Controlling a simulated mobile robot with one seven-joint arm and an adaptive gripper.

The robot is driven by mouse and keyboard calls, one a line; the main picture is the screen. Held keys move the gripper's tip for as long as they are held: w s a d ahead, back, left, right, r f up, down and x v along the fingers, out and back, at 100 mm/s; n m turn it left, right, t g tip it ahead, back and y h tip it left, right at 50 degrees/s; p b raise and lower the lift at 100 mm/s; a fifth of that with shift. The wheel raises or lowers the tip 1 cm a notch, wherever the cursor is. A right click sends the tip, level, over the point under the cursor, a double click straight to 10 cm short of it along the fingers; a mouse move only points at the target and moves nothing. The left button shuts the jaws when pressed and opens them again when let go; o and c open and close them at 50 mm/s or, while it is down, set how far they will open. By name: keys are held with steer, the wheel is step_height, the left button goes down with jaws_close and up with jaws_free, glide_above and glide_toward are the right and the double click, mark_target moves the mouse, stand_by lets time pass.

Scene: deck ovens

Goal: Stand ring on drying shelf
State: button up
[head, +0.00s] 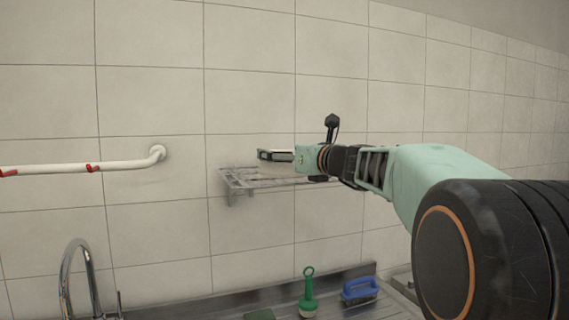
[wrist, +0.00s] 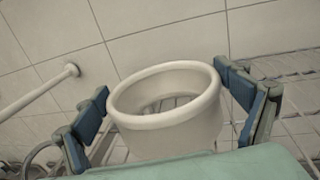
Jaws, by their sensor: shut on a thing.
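A cream-white ring (wrist: 165,122) with a thick rolled rim sits between the two blue-padded fingers of my gripper (wrist: 164,98) in the wrist view. My gripper is shut on it, and its open top faces up, tilted a little. The wire drying shelf (wrist: 290,72) shows to the right of the ring, and bars show through its opening. In the head view my gripper (head: 262,155) is over the wall-mounted drying shelf (head: 236,186). The ring is hard to make out there. I cannot tell whether its base touches the bars.
A white rail (head: 125,165) with red marks runs along the wall left of the shelf. Below are a curved tap (head: 68,270), a green-handled brush (head: 308,290), a blue brush (head: 360,290) and a green pad (head: 260,315) on the metal drainer. The visible shelf bars look clear.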

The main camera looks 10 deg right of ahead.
steer(key=shift+f, duration=0.15)
steer(key=o, duration=0.8)
steer(key=shift+o, duration=1)
